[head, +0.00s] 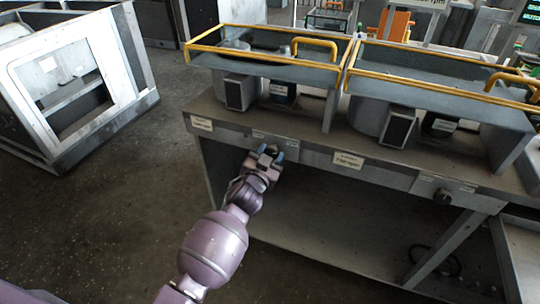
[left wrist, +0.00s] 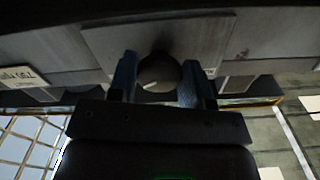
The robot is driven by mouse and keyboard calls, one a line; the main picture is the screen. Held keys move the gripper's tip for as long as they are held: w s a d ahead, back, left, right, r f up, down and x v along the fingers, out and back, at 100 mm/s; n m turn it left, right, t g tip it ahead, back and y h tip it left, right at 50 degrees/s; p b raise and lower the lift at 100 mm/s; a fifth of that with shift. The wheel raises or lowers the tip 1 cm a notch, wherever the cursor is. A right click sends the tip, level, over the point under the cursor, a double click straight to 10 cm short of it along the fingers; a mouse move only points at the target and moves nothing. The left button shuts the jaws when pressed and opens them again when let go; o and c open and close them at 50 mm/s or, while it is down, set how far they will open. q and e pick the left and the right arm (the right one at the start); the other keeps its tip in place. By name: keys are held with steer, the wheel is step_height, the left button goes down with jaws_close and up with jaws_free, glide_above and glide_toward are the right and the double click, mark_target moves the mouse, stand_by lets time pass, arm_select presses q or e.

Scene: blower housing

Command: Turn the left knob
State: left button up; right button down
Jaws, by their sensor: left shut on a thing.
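The left knob (left wrist: 158,73) is a dark round knob with a pale mark on its face, on a grey plate of the bench front. In the left wrist view it sits between the two blue fingers of my left gripper (left wrist: 157,84). In the head view my left gripper (head: 271,154) is at the bench's front panel and covers the left knob. The gripper is shut on the knob. A second dark knob (head: 443,196) is on the front panel to the right, with nothing touching it. My right gripper is not in view.
The grey bench (head: 315,152) carries two yellow-railed housings (head: 270,68) with units below them. A label (head: 348,160) is on the panel between the knobs. A grey framed cabinet (head: 130,95) stands at the left. The floor (head: 110,215) between is clear.

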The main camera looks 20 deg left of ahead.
arm_select(q)
steer(key=shift+m, duration=0.3)
steer(key=shift+r+m, duration=0.1)
steer(key=shift+m, duration=0.5)
steer(key=m+p, duration=0.1)
steer(key=m, duration=0.2)
steer(key=shift+m, duration=0.3)
steer(key=shift+a+m, duration=0.1)
steer(key=shift+m, duration=0.7)
steer(key=o, duration=0.8)
steer(key=shift+o, duration=0.6)
